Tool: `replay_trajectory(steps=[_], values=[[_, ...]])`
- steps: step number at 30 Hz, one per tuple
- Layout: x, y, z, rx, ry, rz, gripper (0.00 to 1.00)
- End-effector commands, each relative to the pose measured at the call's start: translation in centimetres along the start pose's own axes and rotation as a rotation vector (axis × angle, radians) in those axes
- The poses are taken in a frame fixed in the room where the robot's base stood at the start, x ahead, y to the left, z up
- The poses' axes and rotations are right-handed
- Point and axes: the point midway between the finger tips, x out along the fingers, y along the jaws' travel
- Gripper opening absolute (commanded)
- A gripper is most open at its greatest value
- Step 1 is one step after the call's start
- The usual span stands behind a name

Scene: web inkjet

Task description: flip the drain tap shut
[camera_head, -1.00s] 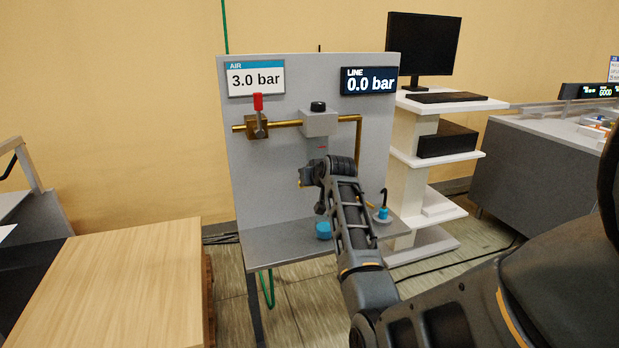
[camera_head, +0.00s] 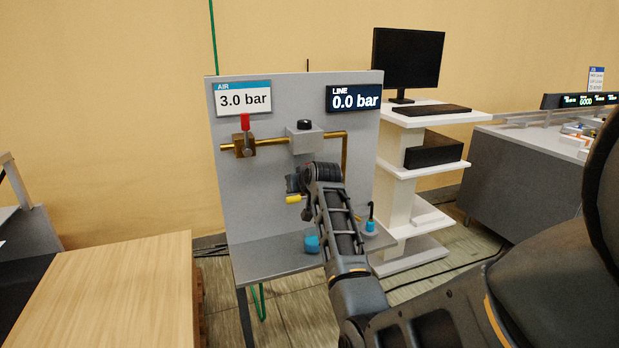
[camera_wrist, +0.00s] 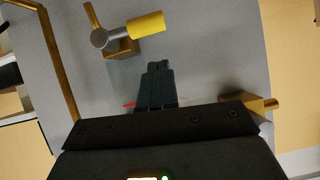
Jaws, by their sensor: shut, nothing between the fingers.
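The drain tap has a yellow-sleeved lever (camera_wrist: 146,25) on a round grey pivot and a brass body (camera_wrist: 122,47), at the top of the wrist view. The lever points right there, roughly level. In the head view the yellow sleeve (camera_head: 293,199) shows just left of my wrist, and the rest of the tap is hidden behind my arm. My gripper (camera_wrist: 158,68) is shut and empty, below the lever in the wrist view with a small gap in the picture. I cannot tell the depth between them. My wrist hides the fingertips in the head view.
The grey panel (camera_head: 265,185) carries a red-handled valve (camera_head: 245,123), a regulator (camera_head: 304,138), an AIR sign reading 3.0 bar (camera_head: 243,99) and a LINE display reading 0.0 bar (camera_head: 354,98). Blue items (camera_head: 311,243) stand on its shelf. A wooden table (camera_head: 110,290) is at left.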

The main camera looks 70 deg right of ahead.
Motion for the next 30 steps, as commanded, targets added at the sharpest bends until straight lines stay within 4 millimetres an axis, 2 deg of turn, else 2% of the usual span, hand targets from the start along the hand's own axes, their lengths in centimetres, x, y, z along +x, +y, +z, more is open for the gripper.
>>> replay_trajectory(steps=[9,15,21,30], values=[[-6.0,-0.2,0.0,-0.001,0.003,0.002,0.0],[-8.8,-0.3,0.0,-0.001,0.002,0.002,0.0],[-10.0,-0.4,-0.1,0.0,0.001,0.001,0.0],[-10.1,-0.4,-0.1,0.0,0.001,0.002,0.0]])
